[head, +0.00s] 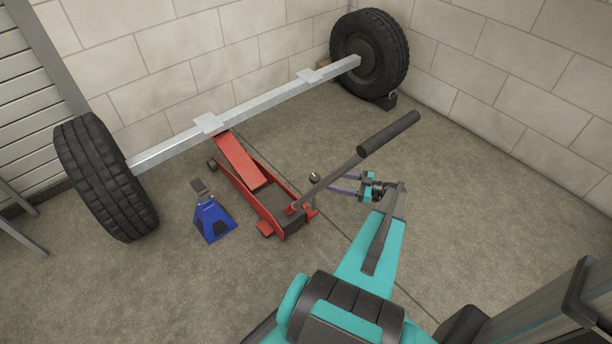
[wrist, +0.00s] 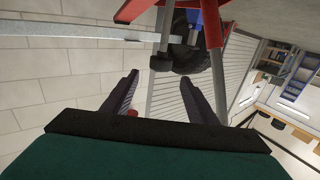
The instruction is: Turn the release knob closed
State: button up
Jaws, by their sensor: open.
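The red floor jack (head: 265,195) sits under the trailer axle. Its long handle (head: 330,183) with a black grip rises to the right. A small dark round knob (head: 314,177) shows beside the handle, above the jack's rear end; I take it for the release knob. My gripper (head: 333,183) is open just right of it, fingers pointing left toward it, apart from it as far as I can tell. In the wrist view my gripper (wrist: 159,77) is empty, with a dark knob-like shape (wrist: 172,63) beyond the fingertips. I cannot tell the knob's turn position.
The grey axle (head: 260,103) runs between a left tyre (head: 105,178) and a right tyre (head: 370,52). A blue stand (head: 213,220) is on the floor left of the jack. Block walls close the back. The floor right of my gripper is clear.

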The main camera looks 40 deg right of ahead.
aim_at(315, 179)
jog(key=b+x, duration=0.1)
jog(key=x, duration=1.2)
jog(key=shift+s, duration=0.1)
jog(key=shift+c, duration=0.3)
jog(key=c, duration=1)
